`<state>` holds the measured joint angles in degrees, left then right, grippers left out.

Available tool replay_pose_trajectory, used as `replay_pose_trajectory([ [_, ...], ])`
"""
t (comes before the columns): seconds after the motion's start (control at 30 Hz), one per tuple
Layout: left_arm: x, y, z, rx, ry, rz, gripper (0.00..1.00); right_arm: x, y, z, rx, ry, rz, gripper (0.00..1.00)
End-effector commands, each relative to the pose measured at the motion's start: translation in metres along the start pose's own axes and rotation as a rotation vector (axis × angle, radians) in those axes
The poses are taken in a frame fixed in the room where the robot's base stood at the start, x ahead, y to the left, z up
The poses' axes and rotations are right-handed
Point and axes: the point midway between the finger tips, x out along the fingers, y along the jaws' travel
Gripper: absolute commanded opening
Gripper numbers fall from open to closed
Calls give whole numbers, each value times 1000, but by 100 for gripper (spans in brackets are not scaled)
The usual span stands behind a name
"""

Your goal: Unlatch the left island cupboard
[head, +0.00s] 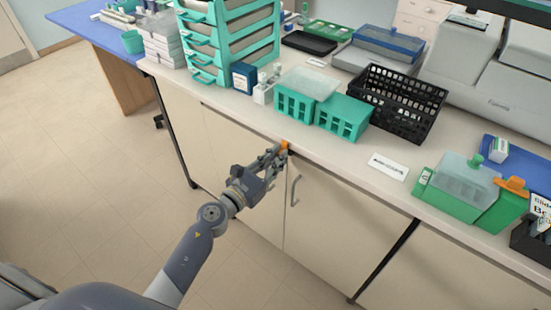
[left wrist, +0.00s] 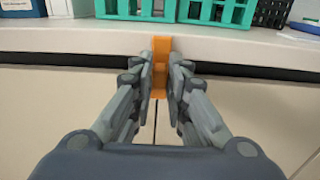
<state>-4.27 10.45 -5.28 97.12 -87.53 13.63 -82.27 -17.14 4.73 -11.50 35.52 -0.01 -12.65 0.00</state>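The island cupboard (head: 250,212) has two pale doors under the worktop, with a narrow gap between them. An orange latch (head: 284,146) sits at the top of this gap, just under the worktop edge. It also shows upright in the left wrist view (left wrist: 161,62). My left gripper (head: 280,152) reaches it from the front. In the left wrist view its two fingers lie close against the latch's left and right sides, shut on it. A grey bar handle (head: 295,190) is on the right door. My right gripper is in neither view.
Green racks (head: 342,117), a black basket (head: 397,101) and a teal drawer stack (head: 228,42) stand on the worktop above. A white label card (head: 388,167) lies near its front edge. The floor (head: 90,170) at left is clear.

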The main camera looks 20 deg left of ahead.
Motion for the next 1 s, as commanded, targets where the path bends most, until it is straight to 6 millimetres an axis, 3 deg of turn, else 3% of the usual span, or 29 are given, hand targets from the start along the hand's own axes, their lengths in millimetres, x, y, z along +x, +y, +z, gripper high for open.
replay_pose_trajectory([
  [0.47,0,0,0,-41,1,0,0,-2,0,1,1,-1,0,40],
  [1.0,0,2,0,-460,1,0,0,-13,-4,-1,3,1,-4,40],
])
